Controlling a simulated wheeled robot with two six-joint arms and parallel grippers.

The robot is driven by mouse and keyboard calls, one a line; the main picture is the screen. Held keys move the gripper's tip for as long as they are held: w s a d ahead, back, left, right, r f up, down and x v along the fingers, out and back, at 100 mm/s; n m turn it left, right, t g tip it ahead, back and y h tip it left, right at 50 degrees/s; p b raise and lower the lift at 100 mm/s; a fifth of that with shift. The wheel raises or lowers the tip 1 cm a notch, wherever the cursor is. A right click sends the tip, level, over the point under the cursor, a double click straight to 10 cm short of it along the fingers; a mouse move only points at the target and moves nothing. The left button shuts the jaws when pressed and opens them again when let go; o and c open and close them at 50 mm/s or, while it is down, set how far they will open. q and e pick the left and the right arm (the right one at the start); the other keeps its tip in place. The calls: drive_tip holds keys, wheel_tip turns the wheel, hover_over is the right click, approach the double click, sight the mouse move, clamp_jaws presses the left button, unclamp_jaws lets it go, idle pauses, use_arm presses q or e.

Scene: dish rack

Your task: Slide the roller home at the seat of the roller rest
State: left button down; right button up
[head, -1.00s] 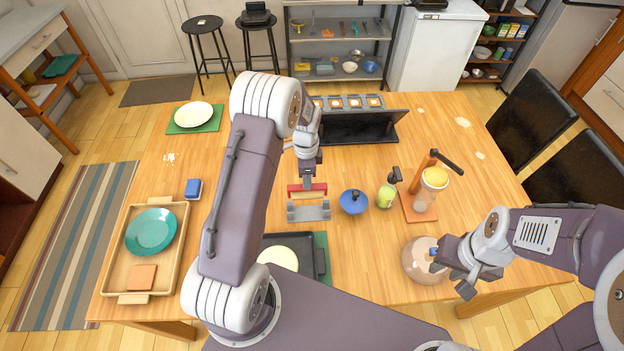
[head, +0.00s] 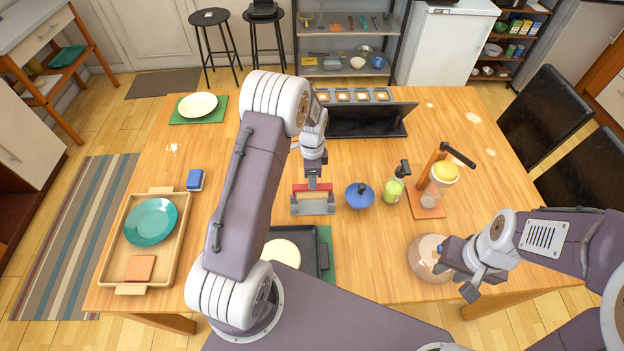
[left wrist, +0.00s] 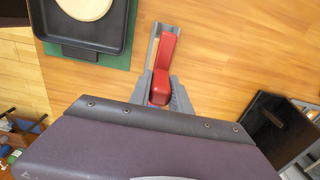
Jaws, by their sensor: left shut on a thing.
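The roller (head: 313,195) has a red bar over a pale wooden cylinder. My left gripper (head: 312,181) is shut on the red bar from above. The grey roller rest (head: 314,208) stands on the table directly below, and the roller's lower part is at its seat, behind the front wall. Whether the roller touches the bottom is hidden. My right gripper (head: 463,274) appears open and empty, beside a clear glass bowl (head: 427,260).
A blue lidded pot (head: 359,197), a green bottle (head: 392,190) and a wooden stand (head: 427,207) stand to the right. A black tray (head: 309,247) lies in front and a black panel (head: 368,121) stands behind. A wooden tray (head: 134,276) lies left.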

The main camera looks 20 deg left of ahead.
use_arm(q)
drive_tip(key=shift+f+b, duration=0.7)
drive_tip(key=shift+b, duration=0.1)
drive_tip(key=shift+r, duration=0.4)
use_arm(e)
wheel_tip(320, 180, down, 3)
drive_tip(key=shift+r, duration=0.15)
drive_tip(key=shift+r, duration=0.15)
